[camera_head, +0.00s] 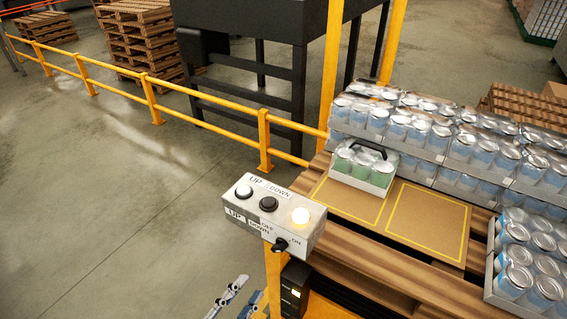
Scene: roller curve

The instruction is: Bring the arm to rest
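My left gripper (249,287) shows at the bottom edge, just left of the post under the control box. Its two grey fingers point up and to the right, with a gap between them and nothing held. The rest of that arm is cut off by the frame. The grey control box (272,214) stands on a yellow post above the gripper, apart from it. It has a white button, a black button and a lit button on top, and a black knob on the front. My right gripper is not in view.
A wooden pallet (388,262) at the right carries trays of cans (520,160) and a small carrier of green cans (362,166). A yellow railing (150,98) crosses behind. A dark machine (245,60) and stacked pallets (140,35) stand beyond. The floor at left is clear.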

